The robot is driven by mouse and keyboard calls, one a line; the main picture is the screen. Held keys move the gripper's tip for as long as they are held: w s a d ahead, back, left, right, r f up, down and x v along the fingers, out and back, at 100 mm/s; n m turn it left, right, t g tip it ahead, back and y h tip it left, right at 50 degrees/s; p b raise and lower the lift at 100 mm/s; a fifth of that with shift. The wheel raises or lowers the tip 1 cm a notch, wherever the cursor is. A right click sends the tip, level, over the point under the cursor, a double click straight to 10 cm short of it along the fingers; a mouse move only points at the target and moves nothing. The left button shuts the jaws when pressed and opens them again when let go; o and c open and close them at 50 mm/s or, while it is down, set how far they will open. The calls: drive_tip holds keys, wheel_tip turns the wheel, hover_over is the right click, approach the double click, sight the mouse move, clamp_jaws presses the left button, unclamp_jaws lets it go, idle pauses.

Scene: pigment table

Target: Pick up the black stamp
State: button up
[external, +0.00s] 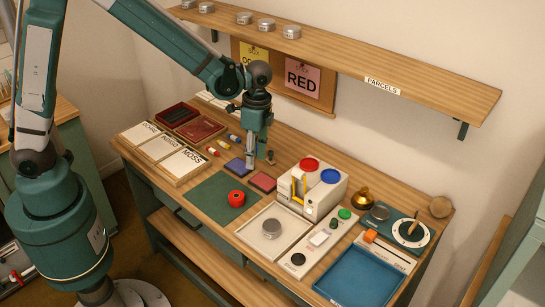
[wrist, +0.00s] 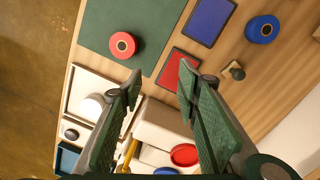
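A small stamp-like piece (external: 270,157) with a dark upper part stands on the table just right of my gripper (external: 251,166) in the external view. In the wrist view the piece (wrist: 236,71) shows a tan body and dark parts, right of the right finger's tip. A round black piece (external: 298,258) sits on a pale strip farther right and nearer the front. I cannot tell for sure which of these is the black stamp. My gripper is open, pointing down above the ink pads, with its fingers wide apart and nothing between them.
A blue pad (external: 234,166) and red pad (external: 262,182) lie below my gripper. A red roll (external: 236,198) sits on the green mat (external: 205,199). A white box with red and blue lids (external: 309,163) stands to the right. A shelf (external: 340,55) overhangs the back.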

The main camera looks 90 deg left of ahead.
sight(271, 151)
drive_tip(key=shift+w+a+f+m+t+p, duration=0.15)
drive_tip(key=shift+w+a+f+m, duration=0.35)
drive_tip(key=shift+w+a+m, duration=1.2)
drive_tip(key=shift+w+a+f+m+t+p, duration=0.15)
drive_tip(key=shift+w+a+f+m, duration=0.4)
drive_tip(key=shift+a+m, duration=2.2)
drive_tip(key=shift+w+a+f+m+t+p, duration=0.15)
drive_tip(key=shift+w+a+f+m, duration=0.35)
drive_tip(key=shift+w+a+m, duration=1.6)
drive_tip(key=shift+s+a+n, duration=0.45)
drive_tip(key=shift+s+a, duration=0.2)
drive_tip(key=shift+s, duration=0.3)
drive_tip(key=shift+f, duration=1.3)
drive_tip(key=shift+s+f+b, duration=0.2)
drive_tip(key=shift+f+b, duration=0.3)
drive_tip(key=shift+f, duration=2.1)
drive_tip(key=shift+a, duration=0.1)
drive_tip(key=c, duration=0.9)
